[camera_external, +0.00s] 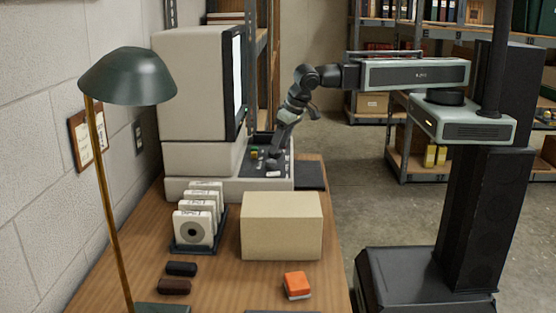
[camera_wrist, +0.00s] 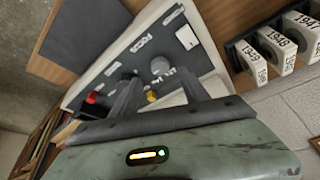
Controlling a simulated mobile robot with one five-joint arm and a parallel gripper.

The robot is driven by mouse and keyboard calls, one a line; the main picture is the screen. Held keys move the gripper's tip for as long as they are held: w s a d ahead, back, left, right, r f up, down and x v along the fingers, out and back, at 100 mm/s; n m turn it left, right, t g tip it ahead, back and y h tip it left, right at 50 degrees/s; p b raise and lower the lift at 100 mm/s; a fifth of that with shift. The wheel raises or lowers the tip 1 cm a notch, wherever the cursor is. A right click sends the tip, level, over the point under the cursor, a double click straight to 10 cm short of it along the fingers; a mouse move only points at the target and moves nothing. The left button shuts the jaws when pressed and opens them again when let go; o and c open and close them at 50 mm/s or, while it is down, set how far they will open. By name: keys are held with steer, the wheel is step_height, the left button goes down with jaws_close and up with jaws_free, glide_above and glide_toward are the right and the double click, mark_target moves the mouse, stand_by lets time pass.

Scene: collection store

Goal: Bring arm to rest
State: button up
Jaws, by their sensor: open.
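My gripper (camera_external: 274,158) points down at the dark control panel (camera_external: 256,172) of a large cream reader machine (camera_external: 200,82). My arm reaches left to it from my column and bends downward at the wrist. In the wrist view my gripper (camera_wrist: 158,84) shows two grey fingers spread apart, with nothing held between them. The panel (camera_wrist: 205,62) lies beyond the fingers, with a grey round knob (camera_wrist: 160,66), a red knob (camera_wrist: 92,97), a yellow knob (camera_wrist: 151,96) and white labels. I cannot tell whether the fingertips touch the panel.
The wooden desk (camera_external: 220,290) holds a row of year-marked boxes (camera_external: 194,222), a beige box (camera_external: 281,225), an orange block (camera_external: 297,285), two dark small cases (camera_external: 178,277) and a green lamp (camera_external: 127,76). Shelves (camera_external: 410,110) stand behind.

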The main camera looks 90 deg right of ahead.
steer(key=shift+p+v, duration=0.3)
steer(key=shift+v, duration=0.7)
